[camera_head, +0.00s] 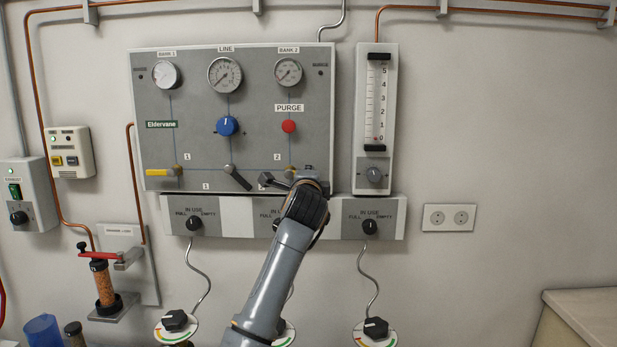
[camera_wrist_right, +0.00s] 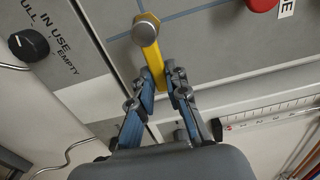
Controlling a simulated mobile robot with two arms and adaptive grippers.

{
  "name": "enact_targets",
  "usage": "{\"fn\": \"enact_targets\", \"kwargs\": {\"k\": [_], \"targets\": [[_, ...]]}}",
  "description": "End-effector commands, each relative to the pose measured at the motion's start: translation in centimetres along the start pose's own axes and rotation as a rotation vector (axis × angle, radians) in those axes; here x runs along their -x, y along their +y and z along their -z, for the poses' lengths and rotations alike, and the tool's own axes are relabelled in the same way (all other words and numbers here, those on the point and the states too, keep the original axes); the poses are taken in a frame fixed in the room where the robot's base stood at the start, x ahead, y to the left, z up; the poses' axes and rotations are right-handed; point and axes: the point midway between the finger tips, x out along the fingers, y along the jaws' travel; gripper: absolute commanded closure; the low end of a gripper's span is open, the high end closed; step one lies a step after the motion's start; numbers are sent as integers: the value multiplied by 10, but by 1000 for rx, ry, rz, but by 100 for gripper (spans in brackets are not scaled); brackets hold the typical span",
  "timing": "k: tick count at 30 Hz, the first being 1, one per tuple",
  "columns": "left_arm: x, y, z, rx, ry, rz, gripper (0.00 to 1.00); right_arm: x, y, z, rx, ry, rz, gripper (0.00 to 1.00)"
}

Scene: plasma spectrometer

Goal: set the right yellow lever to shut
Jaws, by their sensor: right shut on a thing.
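The right yellow lever (camera_wrist_right: 151,52) sits under the Bank 2 gauge and red purge button on the grey panel (camera_head: 260,145). In the right wrist view it runs from a grey round pivot down between the fingers, roughly across the blue line. In the head view my gripper hides most of it. My right gripper (camera_wrist_right: 162,95) is shut on the lever's free end; it shows at the panel's lower right in the head view (camera_head: 288,182). My left gripper is in neither view.
The left yellow lever (camera_head: 160,172) lies level, pointing left. A black lever (camera_head: 237,178) slants down just left of my gripper. Black in-use knobs (camera_head: 369,227) line the strip below. A flowmeter (camera_head: 375,110) stands to the right; the wall beyond is mostly clear.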

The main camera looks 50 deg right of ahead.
Motion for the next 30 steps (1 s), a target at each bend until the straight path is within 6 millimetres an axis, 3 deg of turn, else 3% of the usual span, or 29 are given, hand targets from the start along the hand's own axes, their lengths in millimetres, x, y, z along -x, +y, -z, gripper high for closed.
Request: {"fn": "enact_targets", "kwargs": {"k": [3, 4, 7, 17, 30], "targets": [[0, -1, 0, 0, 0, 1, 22, 0, 2, 0, -3, 0, -5, 100], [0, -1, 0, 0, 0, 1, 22, 0, 2, 0, -2, 0, -5, 79], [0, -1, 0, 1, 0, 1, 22, 0, 2, 0, -2, 0, -4, 61], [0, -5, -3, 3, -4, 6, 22, 3, 1, 0, -1, 0, -1, 61], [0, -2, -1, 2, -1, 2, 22, 66, 2, 0, -2, -1, -3, 61]]}}
